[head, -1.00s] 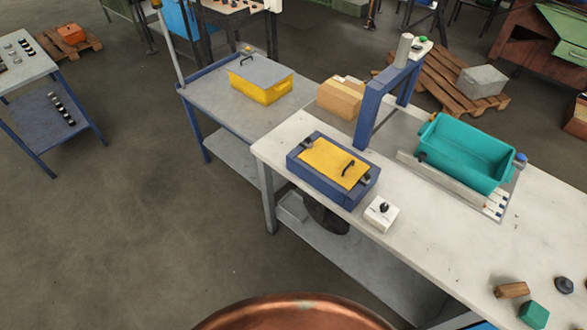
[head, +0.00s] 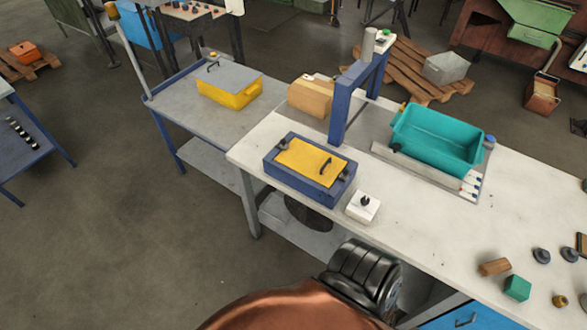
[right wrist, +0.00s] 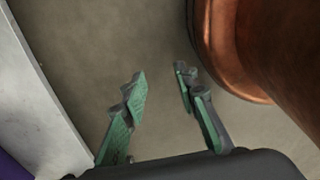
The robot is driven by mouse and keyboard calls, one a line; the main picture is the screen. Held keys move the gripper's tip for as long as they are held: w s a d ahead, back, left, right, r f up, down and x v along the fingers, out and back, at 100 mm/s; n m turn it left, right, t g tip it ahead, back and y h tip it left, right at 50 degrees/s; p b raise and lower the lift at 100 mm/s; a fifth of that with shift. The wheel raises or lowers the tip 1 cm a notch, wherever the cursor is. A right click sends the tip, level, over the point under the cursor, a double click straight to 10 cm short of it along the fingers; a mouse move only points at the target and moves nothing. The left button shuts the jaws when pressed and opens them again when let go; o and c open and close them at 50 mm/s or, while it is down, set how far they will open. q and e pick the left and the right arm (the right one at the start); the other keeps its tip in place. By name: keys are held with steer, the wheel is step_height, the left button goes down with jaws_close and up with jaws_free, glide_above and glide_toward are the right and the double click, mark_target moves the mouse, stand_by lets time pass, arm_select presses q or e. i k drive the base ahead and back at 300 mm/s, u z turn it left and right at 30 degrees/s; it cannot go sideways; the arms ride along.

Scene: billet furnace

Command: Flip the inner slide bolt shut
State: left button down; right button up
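A blue box (head: 290,182) with a yellow lid (head: 302,157) sits on the light bench. The lid has a black handle (head: 325,166). A small dark fitting (head: 284,146) shows at the lid's far-left end and another (head: 342,178) at its right end. They look like latches or bolts, but they are too small to tell which is the inner slide bolt or how it stands. My right gripper (right wrist: 160,76) is open and empty in the right wrist view, over bare floor beside a pale edge. My left gripper is not in view.
The bench (head: 418,232) carries a white block with a black knob (head: 363,206), a blue upright frame (head: 340,112), a teal bin (head: 437,140), and small wooden and green blocks at the right. A side table (head: 202,112) holds a yellow box (head: 229,94). The bench's front strip is mostly clear.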

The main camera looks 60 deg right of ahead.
mark_target(344, 175)
steer(key=i, duration=2.6)
steer(key=z, duration=5.5)
steer(key=i, duration=2.75)
